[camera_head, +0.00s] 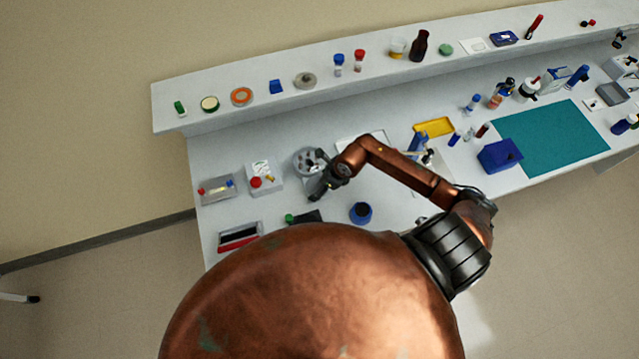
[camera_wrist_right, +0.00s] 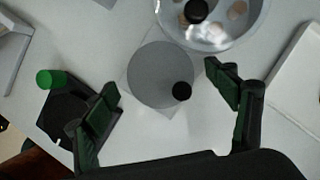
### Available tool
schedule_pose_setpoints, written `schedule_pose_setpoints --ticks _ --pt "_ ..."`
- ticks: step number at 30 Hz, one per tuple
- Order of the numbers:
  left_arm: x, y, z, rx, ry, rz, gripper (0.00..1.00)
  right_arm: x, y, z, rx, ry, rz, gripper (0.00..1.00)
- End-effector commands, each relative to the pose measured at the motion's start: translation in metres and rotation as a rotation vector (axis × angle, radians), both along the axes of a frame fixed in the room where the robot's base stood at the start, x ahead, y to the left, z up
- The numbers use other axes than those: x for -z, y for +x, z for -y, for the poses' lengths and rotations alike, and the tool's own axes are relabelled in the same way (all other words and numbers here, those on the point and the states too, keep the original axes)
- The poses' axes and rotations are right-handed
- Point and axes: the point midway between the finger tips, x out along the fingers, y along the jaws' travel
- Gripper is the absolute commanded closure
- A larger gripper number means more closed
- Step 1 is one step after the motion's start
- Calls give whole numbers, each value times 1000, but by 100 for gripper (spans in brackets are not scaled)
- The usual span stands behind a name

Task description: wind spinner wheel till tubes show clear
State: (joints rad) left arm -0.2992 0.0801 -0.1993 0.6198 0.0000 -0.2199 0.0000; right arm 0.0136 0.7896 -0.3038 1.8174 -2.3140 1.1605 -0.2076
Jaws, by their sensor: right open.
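The spinner wheel is a flat grey disc (camera_wrist_right: 155,70) with a black knob (camera_wrist_right: 181,92) near its rim, in the right wrist view. Beside it is a clear round bowl (camera_wrist_right: 222,38) with pale and brownish round shapes inside, probably tubes, and a black knob on top; whether they are clear I cannot tell. In the head view the bowl (camera_head: 303,158) shows just beyond my right gripper (camera_head: 316,191). My right gripper (camera_wrist_right: 160,80) is open, its fingers on either side of the disc and knob, holding nothing. My left gripper is out of view.
A black block with a green cylinder (camera_wrist_right: 50,79) lies left of the gripper. A white tray (camera_wrist_right: 297,75) is at the right. A white box with a red knob (camera_head: 262,178) and a blue cup (camera_head: 360,213) stand nearby. A raised shelf (camera_head: 200,121) runs behind.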

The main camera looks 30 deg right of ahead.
Motion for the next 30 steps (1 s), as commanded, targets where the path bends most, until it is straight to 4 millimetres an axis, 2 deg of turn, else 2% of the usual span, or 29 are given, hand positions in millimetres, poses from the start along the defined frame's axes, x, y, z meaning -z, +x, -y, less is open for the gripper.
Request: schedule_pose_setpoints --ticks 4,22,30 --pt "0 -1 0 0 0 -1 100 0 0 0 0 0 0 22" --pt "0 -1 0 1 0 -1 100 0 0 0 0 0 0 63" --pt "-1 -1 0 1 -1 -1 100 -1 0 0 27 -2 0 64"
